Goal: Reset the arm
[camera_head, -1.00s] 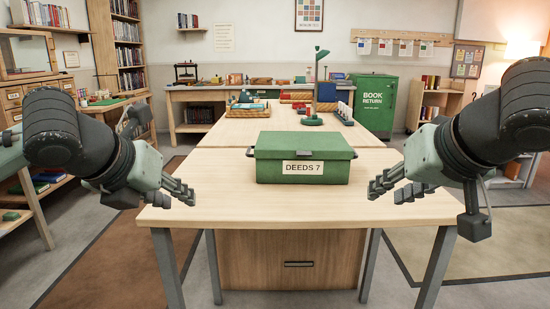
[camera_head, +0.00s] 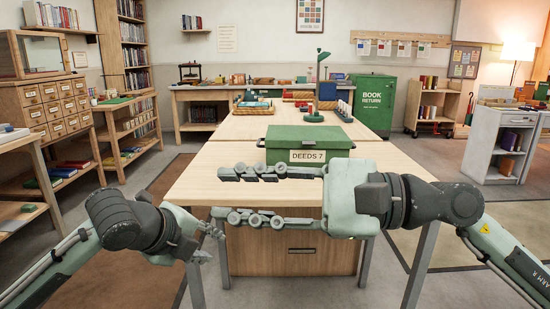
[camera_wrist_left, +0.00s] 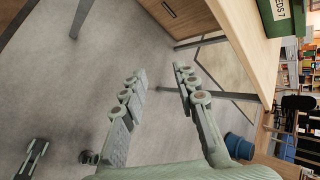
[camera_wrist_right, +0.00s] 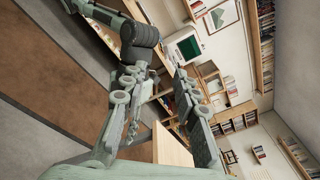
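My left gripper (camera_head: 212,243) is low in the head view, in front of the table's left front side. Its fingers are apart and empty in the left wrist view (camera_wrist_left: 158,78). My right gripper (camera_head: 228,195) reaches leftward across the table's front edge, fingers apart with nothing between them. It also shows open in the right wrist view (camera_wrist_right: 156,76). A green box labelled DEEDS 7 (camera_head: 309,138) sits closed on the wooden table (camera_head: 205,182). The right gripper's upper finger overlaps the box's lower front in the picture; contact is not clear.
A card-drawer cabinet (camera_head: 52,108) and low shelves stand at the left. Desk items stand farther back on the tables. A green book-return bin (camera_head: 365,103) stands behind, and a grey shelf unit (camera_head: 495,140) at the right. Floor around the table front is open.

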